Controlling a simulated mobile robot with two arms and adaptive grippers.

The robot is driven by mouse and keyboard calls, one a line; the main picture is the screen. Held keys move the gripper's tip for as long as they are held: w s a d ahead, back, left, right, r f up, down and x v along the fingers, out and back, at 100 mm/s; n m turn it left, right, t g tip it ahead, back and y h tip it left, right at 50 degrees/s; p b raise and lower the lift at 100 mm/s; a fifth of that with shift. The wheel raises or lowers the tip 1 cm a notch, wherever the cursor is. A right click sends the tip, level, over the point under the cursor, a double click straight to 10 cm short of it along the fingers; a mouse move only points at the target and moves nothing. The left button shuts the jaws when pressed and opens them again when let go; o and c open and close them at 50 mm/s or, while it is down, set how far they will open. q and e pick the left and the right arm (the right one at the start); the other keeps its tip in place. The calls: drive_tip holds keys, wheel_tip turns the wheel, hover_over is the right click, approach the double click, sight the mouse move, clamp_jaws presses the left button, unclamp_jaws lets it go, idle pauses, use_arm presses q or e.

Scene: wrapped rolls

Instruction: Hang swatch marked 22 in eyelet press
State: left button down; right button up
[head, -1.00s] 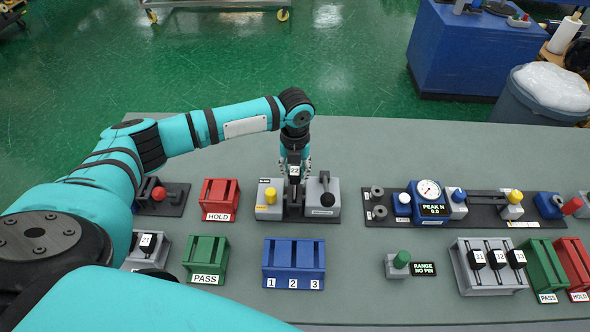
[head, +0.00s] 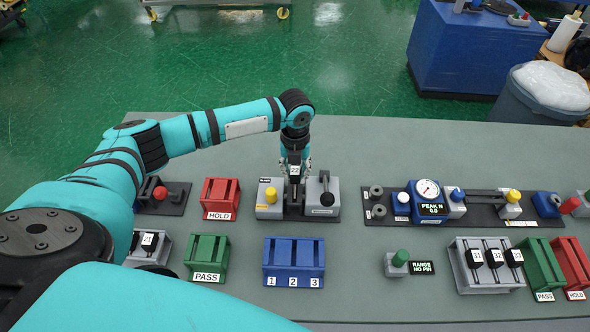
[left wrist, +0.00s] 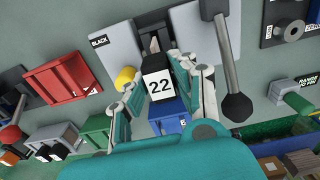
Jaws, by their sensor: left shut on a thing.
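My left gripper (head: 295,165) is shut on the swatch marked 22 (head: 294,171), a black piece with a white number label. The swatch also shows in the left wrist view (left wrist: 158,86) between the finger pads. The gripper holds it over the middle of the eyelet press (head: 325,210), between its two grey blocks. The press has a yellow button (head: 271,195) on the left and a black-knobbed lever (head: 325,186) on the right. Whether the swatch touches the press is hidden. My right gripper is not in view.
A red HOLD rack (head: 220,199) stands left of the press. A green PASS rack (head: 207,258) and a blue numbered rack (head: 294,262) stand in front. A gauge fixture (head: 427,203) is to the right. A grey rack with numbered swatches (head: 487,266) stands at front right.

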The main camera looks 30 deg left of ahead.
use_arm(q)
drive_tip(key=shift+f, duration=0.15)
drive_tip(key=shift+f+b, duration=1.75)
drive_tip(key=shift+f, duration=1.45)
drive_tip(key=c, duration=1)
unclamp_jaws()
wheel_tip(320, 180, up, 12)
drive_tip(key=shift+r, duration=0.1)
